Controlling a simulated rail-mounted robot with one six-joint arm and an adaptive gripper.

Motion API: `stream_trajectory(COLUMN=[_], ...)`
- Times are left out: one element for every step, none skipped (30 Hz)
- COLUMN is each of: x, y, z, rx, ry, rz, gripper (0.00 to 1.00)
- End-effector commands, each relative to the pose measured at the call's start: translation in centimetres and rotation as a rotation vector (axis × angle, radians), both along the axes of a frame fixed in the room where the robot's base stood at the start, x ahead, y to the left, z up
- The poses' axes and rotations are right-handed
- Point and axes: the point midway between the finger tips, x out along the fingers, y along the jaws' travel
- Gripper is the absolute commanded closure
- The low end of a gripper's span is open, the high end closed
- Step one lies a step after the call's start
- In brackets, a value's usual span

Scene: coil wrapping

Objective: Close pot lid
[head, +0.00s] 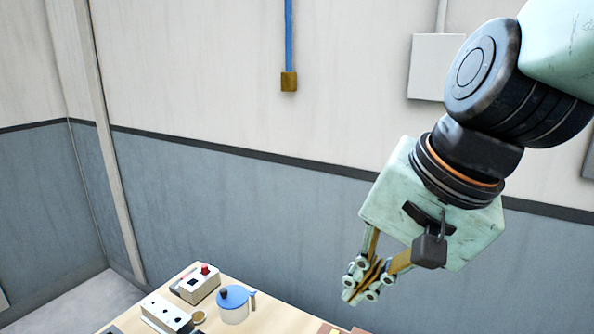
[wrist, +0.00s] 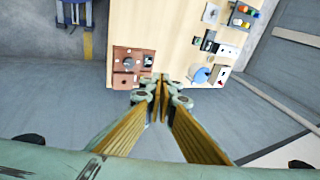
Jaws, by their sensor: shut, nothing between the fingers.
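The pot (head: 234,313) is white with a blue lid (head: 233,296) on top. It stands on the wooden table, and a thin handle sticks out at its right side. In the wrist view the blue lid (wrist: 201,75) shows small, right of the fingers. I cannot tell whether the lid sits fully down on the pot. My gripper (head: 359,296) is shut and empty, in the air to the right of the pot and well apart from it. The fingers also show shut in the wrist view (wrist: 160,80).
A box with a red knob (head: 200,283) and a white block with dark holes (head: 166,315) stand left of the pot. The wooden table (wrist: 175,40) has free room in its middle. A brown board with parts (wrist: 128,62) lies at the table edge near my fingers.

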Motion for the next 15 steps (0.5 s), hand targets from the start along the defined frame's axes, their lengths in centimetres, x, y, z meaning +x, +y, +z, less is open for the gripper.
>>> stream_trajectory(x=[-0.8, -1.2, -1.8, -2.3, -2.8, -3.4, -3.8, -4.3, -4.9, -5.4, -5.8, -6.5, -6.9, -7.4, -8.1], y=[-0.7, -1.1, -1.7, -2.1, -2.5, -3.1, -3.5, -3.9, -4.5, -4.9, -5.3, -5.9, -6.3, -6.8, -7.3], z=[-0.2, -0.3, -0.3, -0.4, -0.5, -0.6, -0.7, -0.8, -0.9, -1.0, -1.1, -1.2, -1.3, -1.4, -1.6], rx=[-0.019, -0.034, -0.053, -0.067, -0.081, -0.101, -0.115, -0.129, -0.149, -0.163, -0.179, -0.198, -0.213, -0.229, -0.248], ry=[-0.01, -0.015, -0.021, -0.025, -0.027, -0.034, -0.038, -0.041, -0.046, -0.05, -0.052, -0.055, -0.057, -0.059, -0.062], rz=[0.022, 0.037, 0.059, 0.074, 0.091, 0.109, 0.126, 0.14, 0.161, 0.175, 0.191, 0.209, 0.224, 0.239, 0.257], gripper=[1.0, 1.0, 1.0, 1.0, 1.0, 1.0, 1.0, 1.0, 1.0, 1.0, 1.0, 1.0, 1.0, 1.0, 1.0])
